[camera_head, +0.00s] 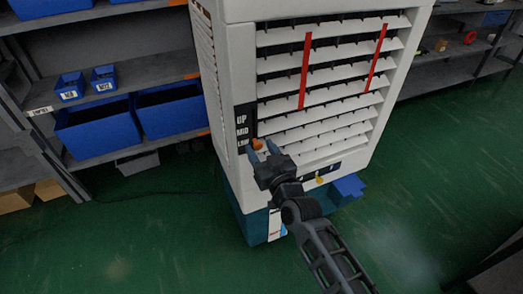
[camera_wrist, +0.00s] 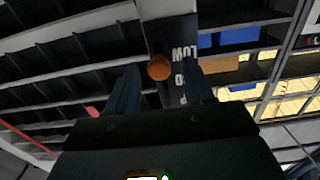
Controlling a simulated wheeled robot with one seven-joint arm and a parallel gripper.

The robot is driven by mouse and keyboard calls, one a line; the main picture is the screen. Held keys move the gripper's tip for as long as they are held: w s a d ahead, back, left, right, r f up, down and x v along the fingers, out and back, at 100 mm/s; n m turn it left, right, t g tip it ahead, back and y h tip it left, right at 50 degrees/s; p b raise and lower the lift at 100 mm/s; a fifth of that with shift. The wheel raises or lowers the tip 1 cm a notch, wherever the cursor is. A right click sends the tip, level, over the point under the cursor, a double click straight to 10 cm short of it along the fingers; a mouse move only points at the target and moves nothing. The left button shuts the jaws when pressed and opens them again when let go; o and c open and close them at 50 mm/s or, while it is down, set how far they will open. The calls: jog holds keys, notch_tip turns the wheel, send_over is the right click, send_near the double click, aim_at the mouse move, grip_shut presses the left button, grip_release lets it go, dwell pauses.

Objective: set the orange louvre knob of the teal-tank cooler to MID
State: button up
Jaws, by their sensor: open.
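The white cooler (camera_head: 222,60) stands in the middle of the head view, with its teal tank (camera_head: 254,226) at the bottom. The orange louvre knob (camera_head: 257,144) is at the left edge of the louvres, beside the LOW mark of the black UP/MID/LOW label (camera_head: 242,120). My gripper (camera_head: 261,148) is open at the knob. In the wrist view the knob (camera_wrist: 159,67) lies between the two spread fingers, with gaps on both sides, and the label (camera_wrist: 183,75) appears upside down beside it. I cannot tell how deep the knob sits between the fingers.
Two red strips (camera_head: 305,70) hang across the louvres. A small yellow part (camera_head: 319,180) and a blue block (camera_head: 348,187) are low on the cooler's front. Shelves with blue bins (camera_head: 95,127) stand at left. The green floor (camera_head: 430,160) is clear at right.

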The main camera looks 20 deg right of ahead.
jog(key=shift+c, duration=0.2)
grip_shut()
dwell(0.3)
